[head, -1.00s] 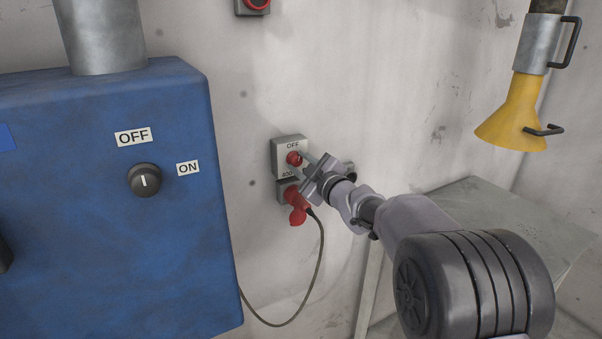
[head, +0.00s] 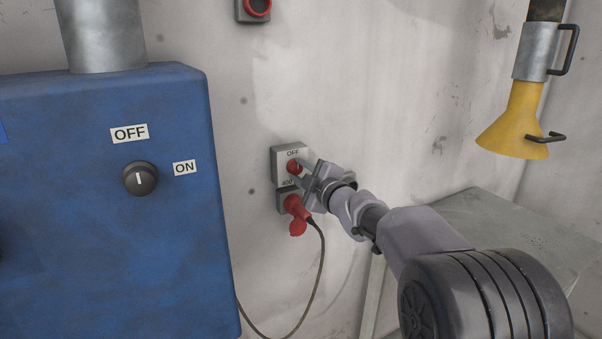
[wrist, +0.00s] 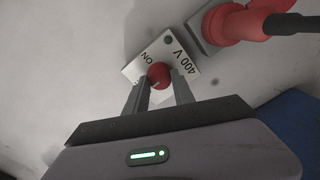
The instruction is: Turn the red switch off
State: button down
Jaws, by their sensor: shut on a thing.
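The red switch (head: 294,167) is a round red knob on a grey box with a light plate on the wall. The plate reads "OFF" above the knob and "400 V" below it in the head view. In the wrist view, the red switch (wrist: 158,74) sits between my two fingers, with "ON" and "400 V" readable on the tilted plate. My gripper (wrist: 160,88) is shut on the knob, one finger on each side. It also shows in the head view (head: 303,171), reaching in from the right and hiding part of the plate. The knob's exact pointing direction is unclear.
A red plug (head: 297,210) with a dark cable sits in a socket just below the switch. A blue cabinet (head: 90,250) with a black OFF/ON knob (head: 140,178) stands at left. A yellow funnel (head: 515,125) hangs at upper right above a grey table (head: 500,225).

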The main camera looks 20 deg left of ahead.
jog(key=c, duration=1.1)
grip_release()
jog(key=shift+o, duration=0.2)
jog(key=p+v, duration=0.2)
jog(key=v, duration=1.5)
jog(key=shift+d, duration=0.2)
